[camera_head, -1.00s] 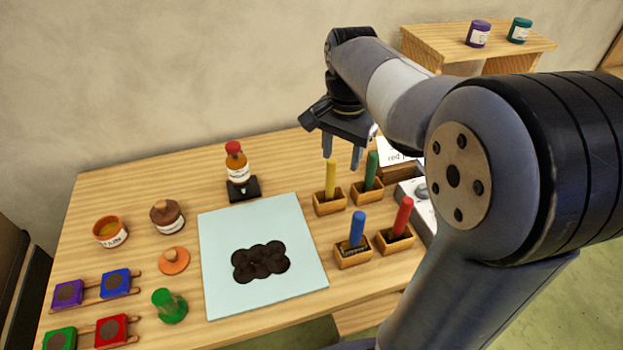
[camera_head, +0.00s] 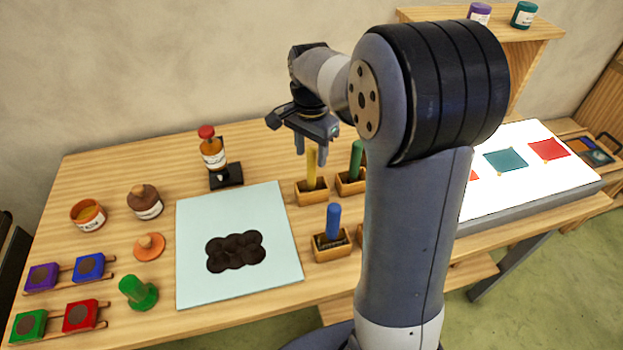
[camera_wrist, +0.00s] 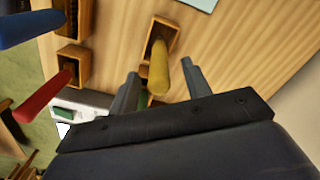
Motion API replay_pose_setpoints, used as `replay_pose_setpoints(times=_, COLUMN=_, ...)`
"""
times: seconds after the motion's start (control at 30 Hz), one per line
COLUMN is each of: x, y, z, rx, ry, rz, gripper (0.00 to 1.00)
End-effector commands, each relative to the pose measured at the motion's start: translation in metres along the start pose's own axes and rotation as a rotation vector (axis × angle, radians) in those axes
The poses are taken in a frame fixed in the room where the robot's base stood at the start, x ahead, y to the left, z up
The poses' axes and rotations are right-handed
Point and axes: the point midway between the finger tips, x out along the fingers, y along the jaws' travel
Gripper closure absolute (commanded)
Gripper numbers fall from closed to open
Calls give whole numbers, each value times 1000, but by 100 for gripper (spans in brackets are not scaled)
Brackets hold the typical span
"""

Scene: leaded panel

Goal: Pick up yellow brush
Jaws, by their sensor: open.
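The yellow brush (camera_head: 311,167) stands upright in a small wooden holder (camera_head: 312,193) behind the right edge of the pale blue sheet. My gripper (camera_head: 312,150) points down at the top of the brush, its two fingers apart. In the wrist view, the yellow handle (camera_wrist: 159,68) shows between the fingers of my gripper (camera_wrist: 162,80), nearer the left finger. I cannot tell how far down the handle the fingertips reach.
A green brush (camera_head: 356,158) stands in its holder close on the right. A blue brush (camera_head: 333,222) stands in front. A red brush (camera_wrist: 45,95) shows in the wrist view. My arm hides part of the table.

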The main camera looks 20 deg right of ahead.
Motion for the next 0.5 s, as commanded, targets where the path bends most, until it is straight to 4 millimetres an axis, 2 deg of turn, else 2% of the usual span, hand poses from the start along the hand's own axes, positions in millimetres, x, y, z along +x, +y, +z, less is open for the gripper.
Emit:
replay_pose_setpoints(times=0.1, x=17, y=2, z=1, rx=0, ry=-2, rz=3, gripper=54)
replay_pose_setpoints(times=0.2, x=25, y=2, z=1, rx=0, ry=-1, rz=1, gripper=54)
replay_pose_setpoints(times=0.43, x=27, y=1, z=1, rx=0, ry=0, rz=0, gripper=54)
replay_pose_setpoints(times=0.5, x=27, y=1, z=1, rx=0, ry=0, rz=0, gripper=58)
